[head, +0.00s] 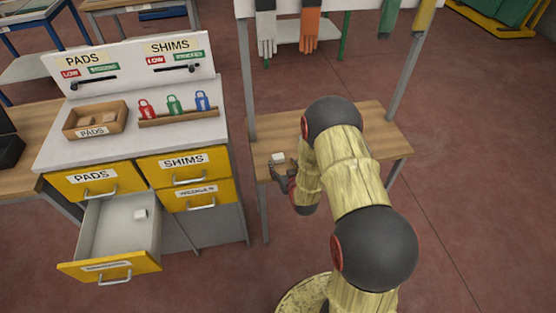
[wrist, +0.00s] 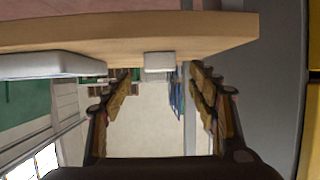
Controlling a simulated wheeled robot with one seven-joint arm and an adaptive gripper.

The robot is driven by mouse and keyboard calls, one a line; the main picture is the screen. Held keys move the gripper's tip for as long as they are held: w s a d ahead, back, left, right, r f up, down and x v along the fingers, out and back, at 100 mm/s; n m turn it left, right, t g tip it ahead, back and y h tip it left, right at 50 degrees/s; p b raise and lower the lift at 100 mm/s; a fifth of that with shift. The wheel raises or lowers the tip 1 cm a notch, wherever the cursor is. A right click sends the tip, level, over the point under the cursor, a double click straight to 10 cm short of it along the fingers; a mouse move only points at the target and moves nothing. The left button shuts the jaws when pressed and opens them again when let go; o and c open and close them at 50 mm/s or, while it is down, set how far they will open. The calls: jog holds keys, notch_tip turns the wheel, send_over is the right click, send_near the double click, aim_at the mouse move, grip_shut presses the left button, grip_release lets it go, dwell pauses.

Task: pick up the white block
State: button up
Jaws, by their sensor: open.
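A small white block (head: 278,157) sits on the wooden table (head: 375,135), close to its left edge. My gripper (head: 279,169) is right beside this block, on the near side, at about table height. In the wrist view the white block (wrist: 159,61) lies straight ahead, between the open fingertips of my gripper (wrist: 162,74) in the picture. I see no finger closed on it. Contact cannot be told. A second small white block (head: 140,214) lies inside the open drawer (head: 93,236) of the cabinet at the left.
The cabinet (head: 180,222) has yellow drawers and carries a PADS tray (head: 96,120) and a rack (head: 190,116) with red, green and blue tags. Table posts (head: 247,85) rise near the block, with gloves (head: 310,30) hanging above. The tabletop's visible right part is clear.

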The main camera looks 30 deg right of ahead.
aim_at(279, 159)
jog(key=b+x, duration=0.1)
jog(key=x, duration=0.3)
jog(key=shift+w, duration=0.3)
jog(key=shift+c, duration=0.9)
jog(key=c, duration=1)
jog(key=shift+o, duration=0.2)
jog(key=shift+r, duration=0.1)
